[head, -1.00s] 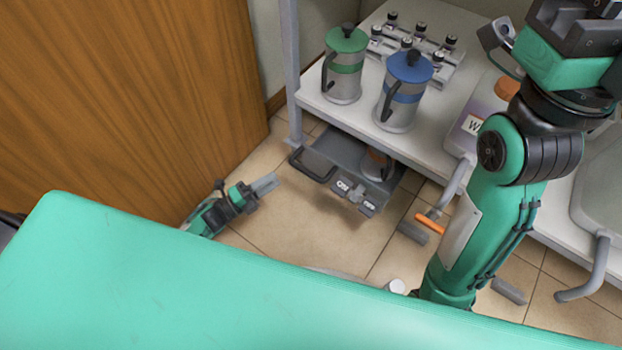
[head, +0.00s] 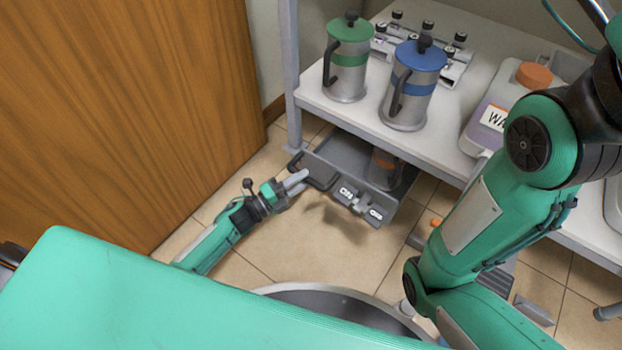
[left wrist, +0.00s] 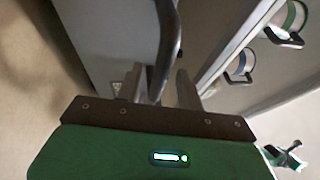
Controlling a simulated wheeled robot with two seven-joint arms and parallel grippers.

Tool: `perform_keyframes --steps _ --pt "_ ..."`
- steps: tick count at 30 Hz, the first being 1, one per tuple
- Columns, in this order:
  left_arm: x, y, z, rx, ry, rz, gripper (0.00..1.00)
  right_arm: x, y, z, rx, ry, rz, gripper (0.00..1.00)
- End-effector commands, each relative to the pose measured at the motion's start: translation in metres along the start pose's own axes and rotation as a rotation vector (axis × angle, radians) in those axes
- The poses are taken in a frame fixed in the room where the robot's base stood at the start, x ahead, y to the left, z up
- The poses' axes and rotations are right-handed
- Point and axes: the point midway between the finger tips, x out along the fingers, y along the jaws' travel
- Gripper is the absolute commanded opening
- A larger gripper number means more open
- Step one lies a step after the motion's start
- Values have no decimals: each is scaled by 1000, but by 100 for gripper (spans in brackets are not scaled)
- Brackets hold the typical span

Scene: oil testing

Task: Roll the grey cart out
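The grey cart (head: 343,160) is a low tray-like body under the white shelf, its front sticking out past the shelf edge. Its dark handle (head: 296,160) is at the front left, and labels with white lettering sit on its front. My left gripper (head: 294,180) is at the handle, fingers apart. In the left wrist view, the dark curved handle (left wrist: 171,40) runs down near and partly between the fingertips (left wrist: 170,88); contact is unclear. My right arm crosses the right side of the head view, its gripper out of that view. A small green part at the wrist view's right edge may be it.
On the white shelf (head: 350,122) stand a green-lidded pot (head: 347,70), a blue-lidded pot (head: 408,100) and a jug with an orange cap (head: 490,112). A shelf post (head: 290,70) is left of the cart. A wooden door (head: 130,110) is at left.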

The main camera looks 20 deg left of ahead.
Motion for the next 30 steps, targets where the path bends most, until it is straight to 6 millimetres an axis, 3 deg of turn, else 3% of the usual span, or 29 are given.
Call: perform_keyframes --steps 7,18,24,30 --pt "30 1 0 1 1 -1 38 -8 -7 -5 19 8 -9 36" --pt "36 0 0 0 0 0 38 -3 -10 -7 27 21 -10 36" --pt "35 0 0 0 0 0 0 -4 -9 -6 28 20 -6 36" --pt "35 0 0 0 0 1 0 -4 -8 -6 26 16 -5 36"
